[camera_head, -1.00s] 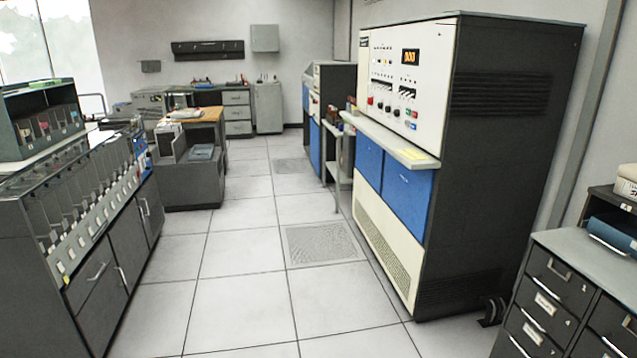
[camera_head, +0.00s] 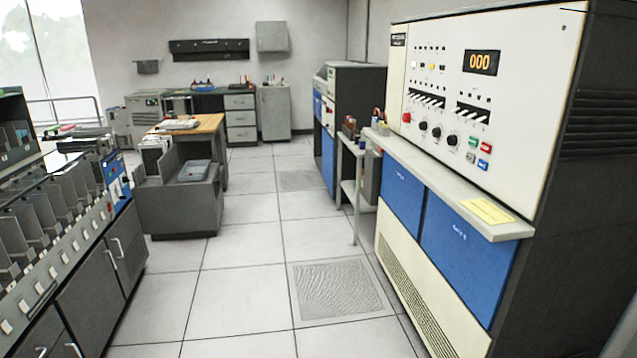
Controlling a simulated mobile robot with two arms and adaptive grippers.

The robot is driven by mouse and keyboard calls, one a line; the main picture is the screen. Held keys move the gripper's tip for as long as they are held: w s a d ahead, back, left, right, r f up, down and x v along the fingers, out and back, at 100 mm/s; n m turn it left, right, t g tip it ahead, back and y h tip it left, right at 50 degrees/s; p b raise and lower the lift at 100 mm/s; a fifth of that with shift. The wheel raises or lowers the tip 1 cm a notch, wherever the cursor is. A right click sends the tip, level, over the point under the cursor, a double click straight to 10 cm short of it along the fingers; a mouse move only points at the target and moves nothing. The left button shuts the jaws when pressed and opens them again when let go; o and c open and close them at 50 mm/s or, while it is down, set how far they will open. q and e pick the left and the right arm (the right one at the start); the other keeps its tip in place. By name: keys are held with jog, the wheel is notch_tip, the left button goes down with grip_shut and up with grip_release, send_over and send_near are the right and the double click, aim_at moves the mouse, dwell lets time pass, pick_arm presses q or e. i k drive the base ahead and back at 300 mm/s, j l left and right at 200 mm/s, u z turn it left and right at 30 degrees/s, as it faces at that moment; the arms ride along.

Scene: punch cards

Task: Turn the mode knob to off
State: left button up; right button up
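A tall machine with a white control panel (camera_head: 545,110) stands at the right in the head view. Its panel carries several black round knobs (camera_head: 437,132) in a row below the left switch bank, with a red button (camera_head: 406,117) to their left. An orange display (camera_head: 481,62) reads 000. The labels are too small to read, so I cannot tell which knob is the mode knob or where it points. Neither of my grippers is in view.
A ledge with a yellow note (camera_head: 487,211) juts out below the panel. A sorter-like machine (camera_head: 85,255) lines the left side. A grey cabinet (camera_head: 180,205) and a wooden-topped desk (camera_head: 205,124) stand farther back. The tiled aisle (camera_head: 240,285) between is clear.

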aim_at(406, 117)
jog(key=i, duration=1.75)
